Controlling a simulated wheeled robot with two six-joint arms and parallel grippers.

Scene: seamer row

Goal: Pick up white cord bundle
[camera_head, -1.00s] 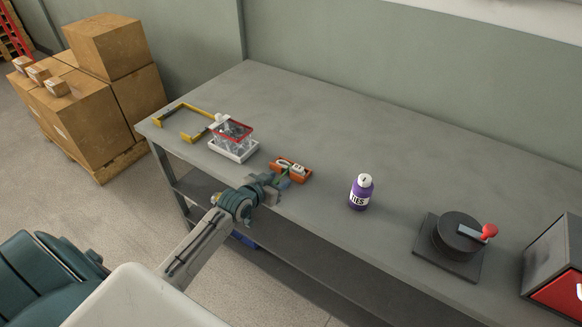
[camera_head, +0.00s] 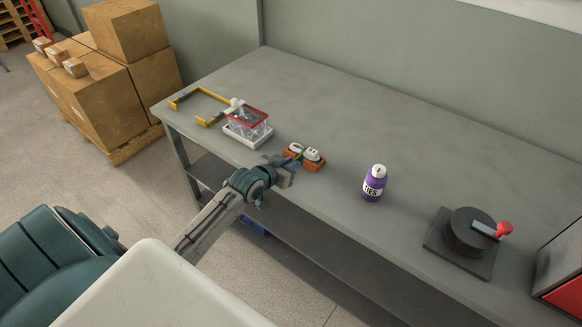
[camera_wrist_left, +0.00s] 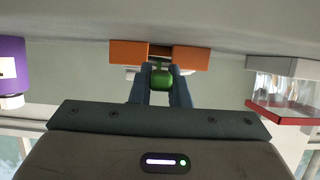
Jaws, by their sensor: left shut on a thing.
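The white cord bundle (camera_head: 312,154) shows in the head view as two pale lobes with green between them, over a small orange tray (camera_head: 307,166). My left gripper (camera_head: 289,163) reaches in over the table's front edge and is shut on the bundle. In the left wrist view a rounded green piece (camera_wrist_left: 161,79) sits between the two fingers, with white slivers beside them and the orange tray (camera_wrist_left: 193,59) just beyond. The bundle appears slightly above the tray; any gap is hard to judge. My right gripper is out of view.
A white tray with a red-rimmed clear basket (camera_head: 246,122) and a yellow frame (camera_head: 205,120) stand to the left. A purple bottle (camera_head: 374,188) and a dark round device with a red knob (camera_head: 470,235) stand right. The table (camera_head: 370,120) is clear behind.

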